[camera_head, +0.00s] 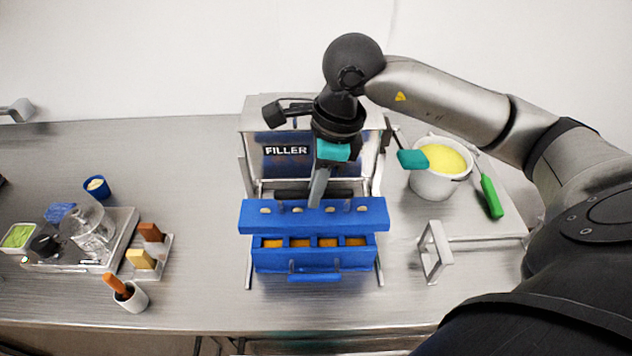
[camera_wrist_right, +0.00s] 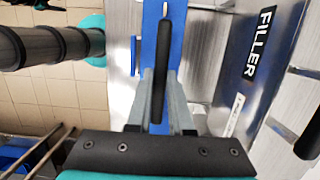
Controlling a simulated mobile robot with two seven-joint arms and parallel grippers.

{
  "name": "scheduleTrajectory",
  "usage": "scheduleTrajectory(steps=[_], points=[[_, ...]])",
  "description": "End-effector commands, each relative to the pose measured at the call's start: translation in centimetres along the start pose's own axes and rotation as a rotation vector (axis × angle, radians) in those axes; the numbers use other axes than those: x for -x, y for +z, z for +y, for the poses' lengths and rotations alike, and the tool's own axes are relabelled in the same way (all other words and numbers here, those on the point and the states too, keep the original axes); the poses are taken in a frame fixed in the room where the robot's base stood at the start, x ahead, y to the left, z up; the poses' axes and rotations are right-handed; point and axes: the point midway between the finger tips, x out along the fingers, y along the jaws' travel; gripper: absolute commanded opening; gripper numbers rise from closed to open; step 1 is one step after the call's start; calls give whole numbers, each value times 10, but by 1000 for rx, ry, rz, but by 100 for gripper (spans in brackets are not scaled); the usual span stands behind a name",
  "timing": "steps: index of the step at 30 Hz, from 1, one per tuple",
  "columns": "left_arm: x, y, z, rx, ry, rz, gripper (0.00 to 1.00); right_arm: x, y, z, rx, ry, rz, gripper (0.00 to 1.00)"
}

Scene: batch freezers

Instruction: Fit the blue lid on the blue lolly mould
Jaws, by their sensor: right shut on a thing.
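The blue lid (camera_head: 350,218), a long bar with a row of holes, is held in my right gripper (camera_head: 317,195). In the right wrist view the lid is a narrow blue strip (camera_wrist_right: 150,22), with a black handle (camera_wrist_right: 168,60) between the grey fingers (camera_wrist_right: 162,98). The blue lolly mould (camera_head: 280,264) stands below in the head view, with orange filling in its compartments. The lid covers the mould's back edge in the picture, and its front compartments show. The lid looks a little above and behind the mould; I cannot tell if they touch. My left gripper is not in view.
The filler (camera_head: 287,152) stands right behind the mould. Cups and a tray (camera_head: 122,224) lie left. Bare counter (camera_head: 200,200) lies left of the mould.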

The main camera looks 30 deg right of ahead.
Motion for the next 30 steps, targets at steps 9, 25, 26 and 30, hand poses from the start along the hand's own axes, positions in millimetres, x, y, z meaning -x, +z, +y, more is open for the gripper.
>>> scheduleTrajectory(steps=[9, 25, 26, 30], points=[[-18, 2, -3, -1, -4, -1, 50, -24, -5, 0, 0, -1, -2, 0], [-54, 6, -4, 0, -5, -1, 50, -58, -12, 0, 1, 0, -1, 0], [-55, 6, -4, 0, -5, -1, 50, -60, -12, 0, 0, 0, -1, 0], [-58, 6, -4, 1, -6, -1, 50, -62, -12, 0, 0, 0, -1, 0]])
